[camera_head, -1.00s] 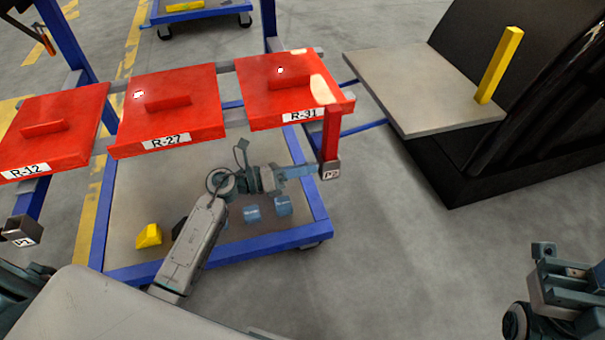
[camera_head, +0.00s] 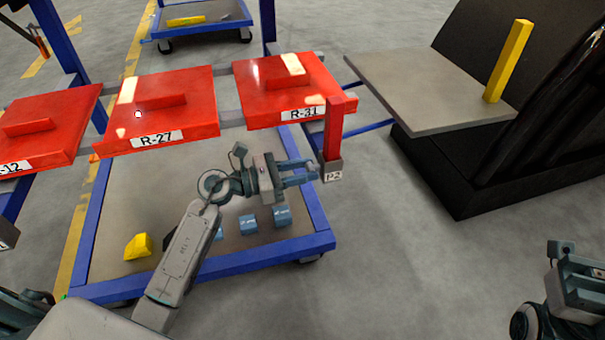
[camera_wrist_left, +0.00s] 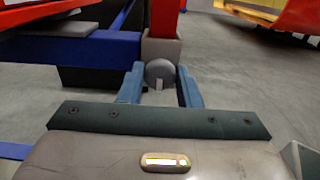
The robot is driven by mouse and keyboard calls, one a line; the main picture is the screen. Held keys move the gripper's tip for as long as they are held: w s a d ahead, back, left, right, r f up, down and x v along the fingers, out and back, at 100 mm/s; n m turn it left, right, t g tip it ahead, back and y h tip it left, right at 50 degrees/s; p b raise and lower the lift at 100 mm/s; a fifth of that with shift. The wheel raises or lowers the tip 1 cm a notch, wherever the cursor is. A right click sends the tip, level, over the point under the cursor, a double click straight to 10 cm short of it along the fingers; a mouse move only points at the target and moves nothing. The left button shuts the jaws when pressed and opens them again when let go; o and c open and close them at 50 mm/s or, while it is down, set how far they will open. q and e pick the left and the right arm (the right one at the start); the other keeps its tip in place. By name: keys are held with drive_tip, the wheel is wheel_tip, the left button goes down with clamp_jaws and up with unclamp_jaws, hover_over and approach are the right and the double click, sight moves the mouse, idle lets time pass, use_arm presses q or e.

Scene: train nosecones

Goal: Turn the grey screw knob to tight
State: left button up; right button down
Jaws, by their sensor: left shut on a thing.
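The grey screw knob (camera_wrist_left: 160,72) is a round grey disc with a small pale mark, seen in the left wrist view. It sits at the lower end of a red post (camera_wrist_left: 163,20) with a grey block (camera_wrist_left: 160,48) around it. In the head view the block, labelled P-2 (camera_head: 333,172), hangs below the red post (camera_head: 335,128); I cannot make out the knob there. My left gripper (camera_head: 312,171) reaches the block from the left. Its two blue fingers (camera_wrist_left: 160,85) are shut on the knob, one each side. My right gripper (camera_head: 575,265) is at the lower right edge, its fingers unclear.
Red panels R-27 (camera_head: 160,105) and R-31 (camera_head: 285,88) lie on the blue-framed cart (camera_head: 210,270). Blue blocks (camera_head: 249,224) and a yellow block (camera_head: 138,246) lie on its lower shelf. A grey platform (camera_head: 425,85) with a yellow post (camera_head: 508,60) stands right. Floor is clear between.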

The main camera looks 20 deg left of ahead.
use_arm(q)
drive_tip(key=shift+f, duration=0.1)
idle(0.4)
drive_tip(key=o, duration=1)
drive_tip(key=shift+c, duration=0.2)
drive_tip(key=p+v, duration=0.1)
drive_tip(key=v, duration=0.9)
drive_tip(key=shift+s+a, duration=0.25)
drive_tip(key=shift+a, duration=0.05)
